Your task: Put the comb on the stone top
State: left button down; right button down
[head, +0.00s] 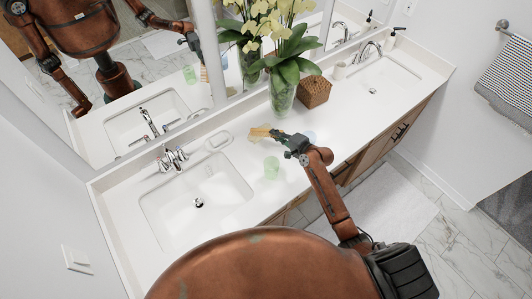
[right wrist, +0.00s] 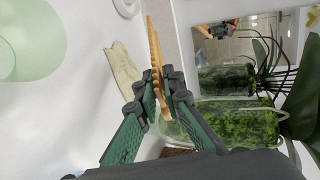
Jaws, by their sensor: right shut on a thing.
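The wooden comb (right wrist: 155,62) is upright in the right wrist view, its lower end between the fingertips of my right gripper (right wrist: 159,97). In the head view the comb (head: 259,132) juts left from the right gripper (head: 284,138), over the white stone top (head: 236,147) between the two basins. The right gripper is shut on the comb. I cannot tell whether the comb touches the top. My left gripper is not directly in view.
A green tumbler (head: 271,168) stands just in front of the comb. Behind are a glass vase with flowers (head: 282,92) and a brown woven box (head: 314,91). A beige piece (right wrist: 122,68) lies beside the comb. The left basin (head: 197,195) is nearby.

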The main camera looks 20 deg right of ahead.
notch_tip(320, 180, down, 7)
jog(key=b, duration=0.5)
jog(key=shift+r, duration=0.2)
jog(key=shift+f+b, duration=0.5)
jog(key=c, duration=2.2)
grip_release()
jog(key=shift+s+d+r, duration=0.1)
jog(key=shift+s, duration=0.05)
jog(key=p+v, duration=0.5)
jog(key=v, duration=0.3)
